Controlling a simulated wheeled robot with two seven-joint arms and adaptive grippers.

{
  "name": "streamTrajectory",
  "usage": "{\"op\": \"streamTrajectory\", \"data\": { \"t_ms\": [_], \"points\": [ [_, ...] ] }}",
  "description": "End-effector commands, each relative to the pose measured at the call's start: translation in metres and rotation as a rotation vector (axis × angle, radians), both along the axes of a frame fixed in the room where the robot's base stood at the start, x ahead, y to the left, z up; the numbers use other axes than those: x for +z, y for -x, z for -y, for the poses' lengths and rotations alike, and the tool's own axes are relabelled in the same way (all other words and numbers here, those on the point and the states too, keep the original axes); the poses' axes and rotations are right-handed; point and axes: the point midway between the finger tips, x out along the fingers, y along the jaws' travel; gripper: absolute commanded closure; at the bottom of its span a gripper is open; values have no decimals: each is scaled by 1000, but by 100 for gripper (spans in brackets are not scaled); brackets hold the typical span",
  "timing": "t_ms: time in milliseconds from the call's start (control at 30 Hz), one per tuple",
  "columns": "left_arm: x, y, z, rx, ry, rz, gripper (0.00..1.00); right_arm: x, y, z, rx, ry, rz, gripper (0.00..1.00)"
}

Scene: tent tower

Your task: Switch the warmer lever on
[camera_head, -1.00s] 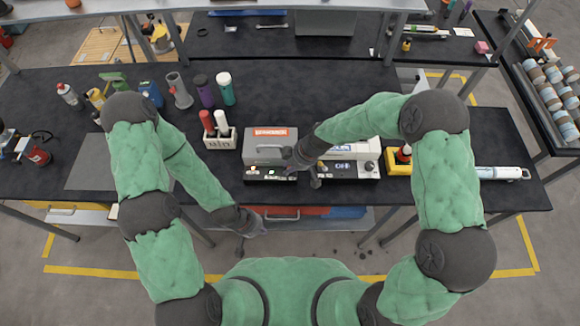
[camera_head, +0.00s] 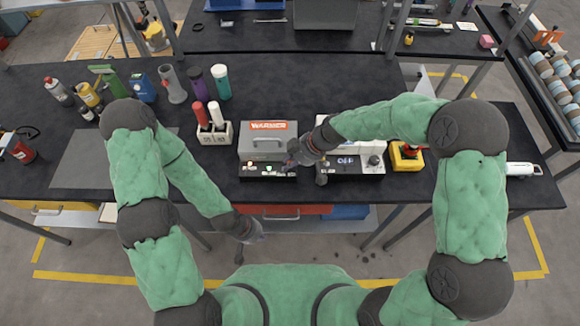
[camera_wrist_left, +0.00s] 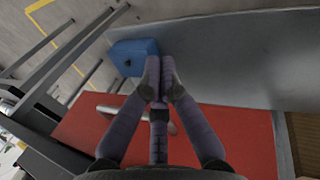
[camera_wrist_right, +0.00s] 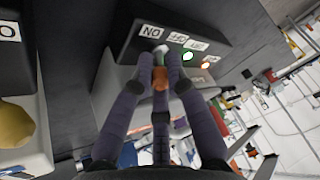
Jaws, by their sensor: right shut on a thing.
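The warmer (camera_head: 267,143) is a grey box with an orange "WARMER" sign, standing on a dark control base (camera_head: 262,170) with small lights near the table's front edge. My right gripper (camera_head: 291,160) is at the right end of that base.
A similar white device (camera_head: 345,160) with a display and knob stands right of the warmer, near my right gripper. A yellow box (camera_head: 405,157) is further right. A bottle holder (camera_head: 214,133) stands to the left. A red drawer (camera_wrist_left: 80,130) and a blue box (camera_wrist_left: 130,55) are under the table.

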Motion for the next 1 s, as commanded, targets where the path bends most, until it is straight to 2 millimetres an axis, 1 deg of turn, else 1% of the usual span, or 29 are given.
{"op": "streamTrajectory", "data": {
  "t_ms": [33,200,300,433,767,800,833,1000],
  "points": [
    [-11,0,0,0,0,0,100,-6,0,1,-1,-8,0,100],
    [-29,0,0,0,0,0,100,-6,0,2,0,-38,1,100],
    [-35,0,0,0,0,0,100,-6,1,3,0,-51,1,100],
    [-39,0,0,0,0,0,100,-4,1,3,1,-61,0,100],
    [-38,0,0,0,0,0,100,-2,1,3,1,-62,0,100],
    [-38,0,0,0,0,0,100,-2,1,2,1,-62,0,76],
    [-38,0,0,0,0,0,100,-2,1,2,1,-62,0,74],
    [-38,0,0,0,0,0,100,-2,1,2,1,-63,0,74]
  ]
}}
